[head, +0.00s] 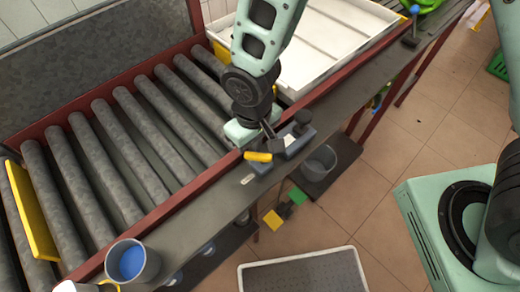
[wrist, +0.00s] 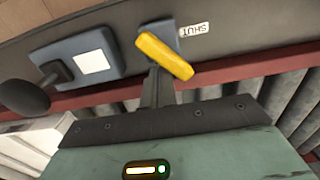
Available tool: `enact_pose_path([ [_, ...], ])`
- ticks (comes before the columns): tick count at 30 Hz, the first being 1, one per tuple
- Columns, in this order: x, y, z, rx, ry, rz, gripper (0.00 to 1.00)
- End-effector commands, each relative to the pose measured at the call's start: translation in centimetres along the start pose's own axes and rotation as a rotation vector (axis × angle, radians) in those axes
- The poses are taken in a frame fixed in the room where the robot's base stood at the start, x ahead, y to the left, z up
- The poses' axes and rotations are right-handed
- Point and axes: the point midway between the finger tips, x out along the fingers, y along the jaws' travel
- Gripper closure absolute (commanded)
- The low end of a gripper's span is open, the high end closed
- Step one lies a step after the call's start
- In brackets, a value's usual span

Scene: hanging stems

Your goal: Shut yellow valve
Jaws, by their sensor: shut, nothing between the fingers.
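The yellow valve handle (head: 258,157) sits on a small blue-grey base (head: 260,168) on the conveyor's front rail. In the wrist view the yellow handle (wrist: 165,56) lies slantwise across the base, from upper left to lower right. A white label (wrist: 194,28) reading SHUT is beside the base, and the handle is not lined up with it. The label also shows in the head view (head: 247,179). My gripper (head: 271,138) is shut and empty right beside the handle. In the wrist view its fingers (wrist: 157,84) end at the handle's edge; I cannot tell whether they touch.
A blue-grey box with a dark ball lever (head: 302,123) stands next to the valve. Grey rollers (head: 130,135) fill the conveyor, with a yellow board (head: 33,212) at left. A white tray (head: 325,45) lies behind. A grey cup (head: 131,262) stands at the rail's near end.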

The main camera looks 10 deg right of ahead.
Motion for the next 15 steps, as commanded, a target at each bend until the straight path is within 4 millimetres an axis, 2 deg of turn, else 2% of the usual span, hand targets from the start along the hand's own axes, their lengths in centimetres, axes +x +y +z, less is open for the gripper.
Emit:
enact_pose_path([
  [15,0.00,-0.85,-0.10,0.001,0.000,0.000,1.00],
])
